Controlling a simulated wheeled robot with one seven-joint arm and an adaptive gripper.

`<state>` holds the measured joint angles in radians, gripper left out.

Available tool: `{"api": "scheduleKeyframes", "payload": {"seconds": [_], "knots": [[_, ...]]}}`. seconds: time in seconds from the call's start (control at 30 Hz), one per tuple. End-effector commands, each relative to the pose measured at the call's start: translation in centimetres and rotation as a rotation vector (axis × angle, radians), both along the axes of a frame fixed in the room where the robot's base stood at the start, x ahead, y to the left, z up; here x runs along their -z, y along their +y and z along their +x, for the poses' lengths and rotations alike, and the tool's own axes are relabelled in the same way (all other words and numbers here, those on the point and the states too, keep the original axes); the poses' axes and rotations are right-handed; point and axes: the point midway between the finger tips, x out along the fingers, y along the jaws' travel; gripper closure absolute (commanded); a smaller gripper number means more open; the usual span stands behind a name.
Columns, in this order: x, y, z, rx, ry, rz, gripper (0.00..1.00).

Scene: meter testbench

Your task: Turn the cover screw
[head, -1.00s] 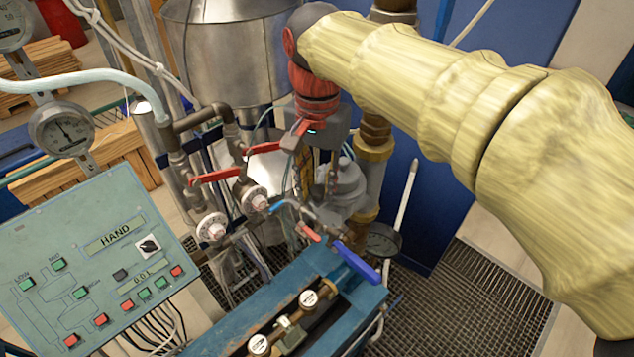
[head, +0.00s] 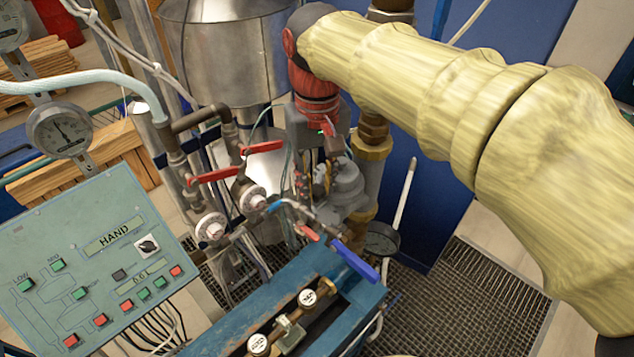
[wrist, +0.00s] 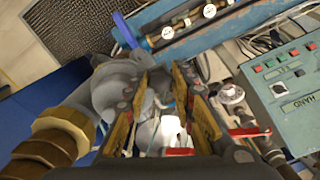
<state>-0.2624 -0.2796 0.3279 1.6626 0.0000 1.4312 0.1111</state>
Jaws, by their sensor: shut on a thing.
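My gripper (head: 311,192) points down beside the grey meter housing (head: 347,182) at the centre of the head view. In the wrist view, my gripper (wrist: 162,85) has its two yellow-padded fingers apart, one on each side of a small grey part, and it is shut on it. This part appears to be the cover screw; it is mostly hidden by the fingers, and I cannot make out its head. The grey housing (wrist: 115,88) shows just left of the fingers in the wrist view.
Red-handled valves (head: 214,175) stand left of my gripper. A blue lever (head: 356,262) and a blue bench frame (head: 330,262) are in front. A brass fitting (head: 372,143) stands close on the right. The green control panel (head: 85,260) is at the lower left.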

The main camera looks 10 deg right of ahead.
Motion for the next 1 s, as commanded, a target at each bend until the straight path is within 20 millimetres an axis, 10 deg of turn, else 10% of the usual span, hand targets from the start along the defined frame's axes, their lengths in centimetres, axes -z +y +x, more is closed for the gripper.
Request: {"api": "scheduleKeyframes", "payload": {"seconds": [0.57, 0.6, 1.0], "knots": [[-0.11, 0.01, 0.06, -0.031, -0.003, 0.000, 1.00], [-0.11, 0.01, 0.06, -0.031, -0.003, 0.000, 0.73], [-0.03, -0.02, 0.03, -0.030, -0.001, 0.000, 0.56]]}}
